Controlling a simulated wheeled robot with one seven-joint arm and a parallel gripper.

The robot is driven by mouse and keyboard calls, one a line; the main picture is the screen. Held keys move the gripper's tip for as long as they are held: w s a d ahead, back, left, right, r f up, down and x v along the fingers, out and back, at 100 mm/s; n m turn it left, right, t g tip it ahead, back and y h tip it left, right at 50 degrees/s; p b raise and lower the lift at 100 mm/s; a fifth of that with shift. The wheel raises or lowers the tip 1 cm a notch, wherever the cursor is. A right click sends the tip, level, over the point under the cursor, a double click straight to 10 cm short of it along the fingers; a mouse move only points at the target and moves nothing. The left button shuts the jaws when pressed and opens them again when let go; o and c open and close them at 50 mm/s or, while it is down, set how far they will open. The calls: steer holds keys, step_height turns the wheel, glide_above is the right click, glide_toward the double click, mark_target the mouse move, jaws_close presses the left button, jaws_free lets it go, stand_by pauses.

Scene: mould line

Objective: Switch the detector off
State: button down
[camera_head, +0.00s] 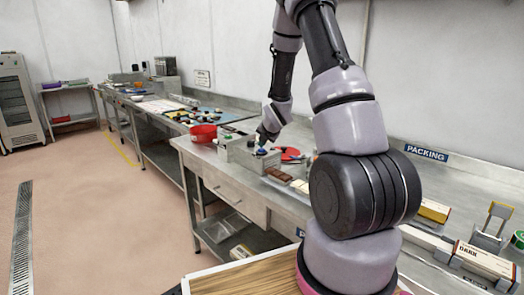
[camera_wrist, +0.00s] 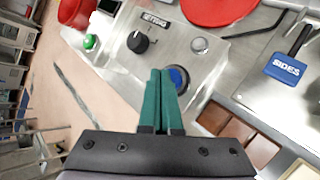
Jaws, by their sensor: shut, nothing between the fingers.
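A grey metal control box (camera_head: 238,154) stands on the steel bench in the head view. I read no label that names it as the detector. In the wrist view its panel (camera_wrist: 115,62) carries a black knob (camera_wrist: 138,43) under a label that seems to read SETTING, a green button (camera_wrist: 91,41), a blue button (camera_wrist: 179,78) and a small grey round part (camera_wrist: 199,45). My gripper (camera_wrist: 160,72) is shut and empty, its green fingertips over the panel just left of the blue button, partly covering it. I cannot tell whether they touch. In the head view my gripper (camera_head: 262,146) is at the box.
A red bowl (camera_head: 203,133) stands behind the box, and a red disc (camera_head: 290,154) lies to its right. Brown bars (camera_head: 279,174) lie in front. A blue SIDES tag (camera_wrist: 283,67) is on the right in the wrist view. Cartons (camera_head: 485,262) stand at the near right.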

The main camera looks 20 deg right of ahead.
mark_target(262, 150)
steer(key=shift+r, duration=0.1)
steer(key=shift+r, duration=2.9)
steer(key=shift+r, duration=0.15)
steer(key=s+a+r+m, duration=0.3)
steer(key=s+r+m, duration=1.1)
steer(key=r+m, duration=0.15)
steer(key=s+a+r+m, duration=0.2)
steer(key=s+m, duration=0.3)
steer(key=s, duration=0.2)
steer(key=s+a+r+m+g+y, duration=0.1)
steer(key=s+a+r+m, duration=0.2)
steer(key=s+m, duration=0.2)
steer(key=s+a+r+m+g+y, duration=0.1)
steer(key=s+m, duration=0.4)
steer(key=s, duration=0.5)
steer(key=shift+a+r, duration=0.65)
steer(key=shift+a, duration=0.35)
